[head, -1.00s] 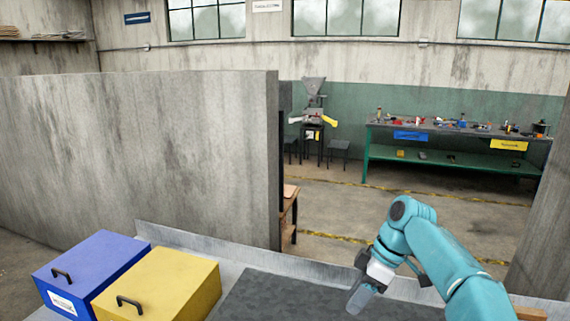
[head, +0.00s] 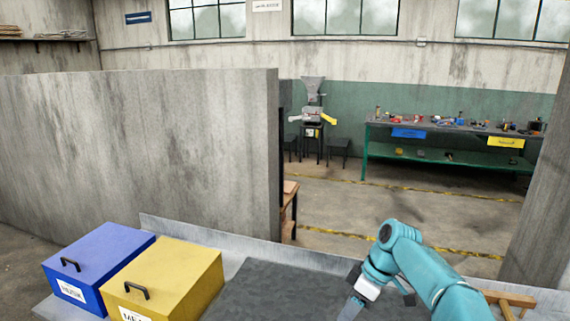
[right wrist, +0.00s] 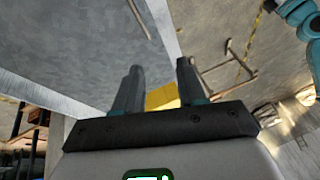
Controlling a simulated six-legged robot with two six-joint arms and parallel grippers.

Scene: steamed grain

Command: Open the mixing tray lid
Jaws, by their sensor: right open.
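A blue lidded box (head: 98,265) and a yellow lidded box (head: 170,278) stand side by side at the lower left of the head view. Both lids are down, each with a dark handle: the blue box's handle (head: 70,265) and the yellow box's handle (head: 136,290). White labels on their fronts are too small or cut off to read surely, so I cannot tell which is the mixing tray. My right gripper (head: 352,304) is low, right of both boxes and apart from them. In the right wrist view its fingers (right wrist: 158,82) are open and empty. My left gripper is out of view.
A dark grey mat or panel (head: 275,295) lies on the bench right of the yellow box, with a raised metal edge (head: 200,238) behind. A concrete partition (head: 140,150) rises behind the boxes. A wooden frame (head: 510,300) stands at the lower right.

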